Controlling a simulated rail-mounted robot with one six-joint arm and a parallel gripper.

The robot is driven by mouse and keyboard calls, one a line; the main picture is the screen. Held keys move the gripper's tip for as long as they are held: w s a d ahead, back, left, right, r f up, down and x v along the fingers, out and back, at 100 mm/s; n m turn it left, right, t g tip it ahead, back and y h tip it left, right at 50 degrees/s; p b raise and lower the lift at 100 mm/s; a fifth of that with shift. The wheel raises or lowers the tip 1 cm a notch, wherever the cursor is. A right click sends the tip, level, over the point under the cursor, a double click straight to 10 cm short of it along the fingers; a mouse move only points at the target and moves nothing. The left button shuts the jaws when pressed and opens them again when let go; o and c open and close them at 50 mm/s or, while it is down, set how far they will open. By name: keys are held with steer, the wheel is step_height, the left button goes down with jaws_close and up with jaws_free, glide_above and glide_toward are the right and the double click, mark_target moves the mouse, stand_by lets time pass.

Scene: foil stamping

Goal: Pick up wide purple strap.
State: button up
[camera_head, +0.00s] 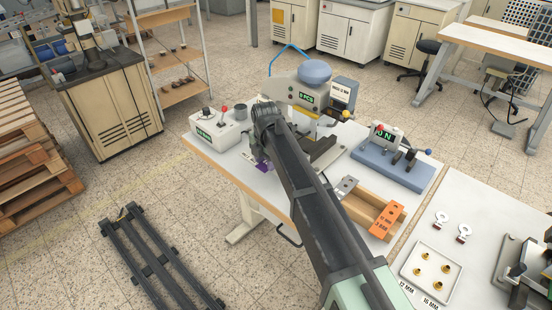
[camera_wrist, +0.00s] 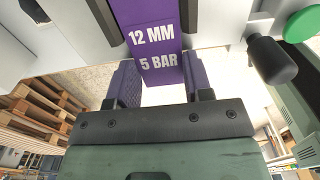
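The purple strap (camera_wrist: 158,62), printed "12 MM" and "5 BAR" in white, is straight ahead in the wrist view. Its near end lies in the gap between the fingers of my gripper (camera_wrist: 163,74). The fingers stand apart, one on each side of the strap, and their inner faces look purple. I cannot tell whether either finger touches the strap. In the head view a bit of purple (camera_head: 265,166) shows at the table's left part beside my arm. My arm hides most of the gripper there.
Dark bars (camera_wrist: 105,14) flank the strap's far part. A black knob (camera_wrist: 271,60) and a green button (camera_wrist: 302,25) are at the right. In the head view, a control box (camera_head: 217,127) stands left, a stamping press (camera_head: 307,97) behind, and an orange block (camera_head: 386,221) in a wooden holder at right.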

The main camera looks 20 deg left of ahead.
steer(key=shift+c, duration=0.8)
steer(key=shift+r, duration=0.1)
step_height(320, 180, up, 20)
steer(key=p, duration=2)
steer(key=shift+r+p, duration=1.5)
steer(key=shift+p, duration=0.1)
step_height(320, 180, up, 3)
steer(key=p, duration=0.3)
steer(key=shift+f, duration=0.1)
